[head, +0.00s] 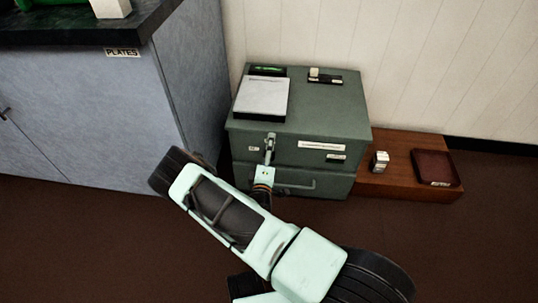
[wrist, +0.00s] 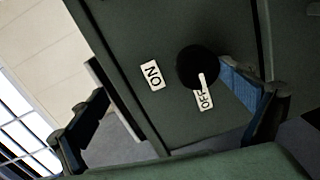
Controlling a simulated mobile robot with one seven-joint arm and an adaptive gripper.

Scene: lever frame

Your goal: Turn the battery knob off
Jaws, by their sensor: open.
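The battery knob (wrist: 196,63) is a round black knob with a white pointer, on the dark green face of a cabinet (head: 345,120). In the wrist view its pointer lies toward the OFF label (wrist: 205,98), partly over it. The ON label (wrist: 153,75) is left of the knob. My gripper (wrist: 165,92) is open, with one finger at the left and the other just right of the knob. I cannot tell whether the right finger touches it. In the head view my gripper (head: 269,148) is at the cabinet's front and hides the knob.
A white pad (head: 262,97) and small items lie on the cabinet top. A drawer handle (head: 297,187) is below my gripper. A low wooden block (head: 400,180) with a dark red tray (head: 434,167) stands right. A grey counter (head: 100,110) stands close on the left.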

